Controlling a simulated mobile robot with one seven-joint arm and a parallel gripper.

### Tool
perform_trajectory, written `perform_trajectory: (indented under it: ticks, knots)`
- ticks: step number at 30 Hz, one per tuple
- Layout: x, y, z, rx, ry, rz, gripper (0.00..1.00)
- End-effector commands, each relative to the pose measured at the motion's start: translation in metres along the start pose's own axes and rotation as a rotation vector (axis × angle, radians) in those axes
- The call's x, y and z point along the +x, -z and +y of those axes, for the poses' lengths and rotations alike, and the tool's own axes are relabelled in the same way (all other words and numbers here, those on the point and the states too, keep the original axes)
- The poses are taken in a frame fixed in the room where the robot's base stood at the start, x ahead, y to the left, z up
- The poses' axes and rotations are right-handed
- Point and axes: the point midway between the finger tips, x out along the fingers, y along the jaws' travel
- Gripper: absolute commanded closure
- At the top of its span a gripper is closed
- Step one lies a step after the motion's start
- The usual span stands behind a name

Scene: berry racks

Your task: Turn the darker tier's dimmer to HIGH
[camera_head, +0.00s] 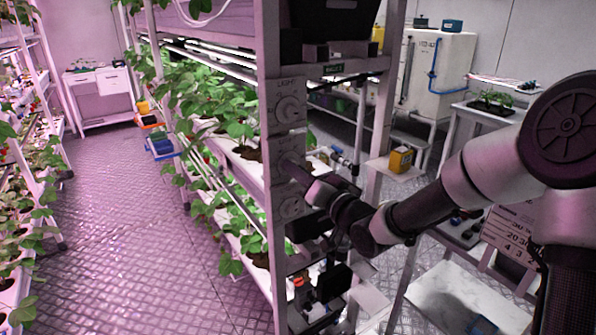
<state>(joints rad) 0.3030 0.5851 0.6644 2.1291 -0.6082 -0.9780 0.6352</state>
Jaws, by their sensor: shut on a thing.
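The rack's end post (268,75) carries a vertical column of dimmer panels. The upper dimmer (289,108) has a round pale knob under the word LIGHT. The lower dimmer (290,208) has a similar knob. My gripper (291,163) reaches in from the right and is shut on the middle dimmer's knob, between these two. The gripper and its dark wrist hide most of that knob, so its setting cannot be read. The upper plant tier (243,152) and lower plant tier (225,222) lie left of the post. I cannot tell clearly which is darker.
Small bottles and dark items (318,305) stand low beneath my wrist. A white tank (440,65) is at the back. The aisle floor (130,240) on the left is clear.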

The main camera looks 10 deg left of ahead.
Motion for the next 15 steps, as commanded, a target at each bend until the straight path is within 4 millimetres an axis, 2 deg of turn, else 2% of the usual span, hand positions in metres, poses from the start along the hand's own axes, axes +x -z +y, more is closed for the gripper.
perform_trajectory:
  ticks: [9,10,13,15]
  knots:
    - [-0.0003,-0.0010,0.0003,0.003,-0.001,-0.002,0.99]
    - [-0.0003,-0.0010,0.0003,0.003,-0.001,-0.002,0.74]
    - [-0.0002,-0.0008,0.0003,0.002,-0.001,-0.001,0.58]
    - [-0.0002,-0.0007,0.0002,0.002,-0.001,-0.001,0.58]
